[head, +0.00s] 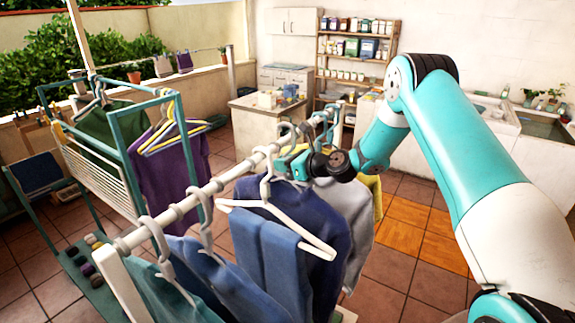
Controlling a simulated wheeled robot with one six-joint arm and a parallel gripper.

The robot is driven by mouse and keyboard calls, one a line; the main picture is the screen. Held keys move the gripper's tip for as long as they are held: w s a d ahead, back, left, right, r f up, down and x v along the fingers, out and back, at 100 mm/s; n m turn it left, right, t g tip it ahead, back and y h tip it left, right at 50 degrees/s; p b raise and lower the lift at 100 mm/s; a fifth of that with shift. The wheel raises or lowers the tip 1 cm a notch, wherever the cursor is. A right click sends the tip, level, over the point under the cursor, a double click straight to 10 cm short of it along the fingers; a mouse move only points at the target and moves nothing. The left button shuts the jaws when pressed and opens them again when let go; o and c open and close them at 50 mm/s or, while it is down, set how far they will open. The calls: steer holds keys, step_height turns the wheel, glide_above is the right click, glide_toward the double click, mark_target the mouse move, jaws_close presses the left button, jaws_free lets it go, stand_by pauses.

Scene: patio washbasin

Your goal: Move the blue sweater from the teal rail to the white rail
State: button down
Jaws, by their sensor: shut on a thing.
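The blue sweater (325,215) is dark blue and hangs at the white rail, between folded blue trousers and a pale grey garment. The white rail (205,190) runs from the lower left to the middle of the view. My gripper (287,166) is at the rail, just above the sweater's shoulders, and is shut at its hanger. The fingertips and hook are partly hidden, so I cannot tell whether the hook rests on the rail. The teal rail (128,110) stands at the left, with a purple sweater (170,175) and a dark green garment (108,125) on it.
Blue trousers (265,255) on a white hanger hang close in front of the sweater. The grey garment (352,210) and a yellow one (373,190) hang behind it. A white rack (95,175) stands by the teal frame. Tiled floor right of the rail is clear.

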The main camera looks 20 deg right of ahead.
mark_target(319, 195)
steer(key=shift+w+a+f, duration=0.1)
steer(key=shift+f, duration=0.05)
stand_by(0.5)
steer(key=shift+f+b, duration=0.9)
steer(key=shift+f, duration=0.2)
steer(key=c, duration=1)
jaws_free()
steer(key=shift+f, duration=0.1)
steer(key=shift+s+d+b, duration=0.15)
steer(key=shift+s+d, duration=0.95)
steer(key=shift+s, duration=0.6)
steer(key=shift+s+d+b, duration=0.15)
steer(key=shift+s+d, duration=1)
steer(key=shift+s, duration=0.5)
steer(key=shift+s+d+b, duration=0.15)
steer(key=shift+s+d, duration=0.95)
steer(key=shift+s, duration=0.6)
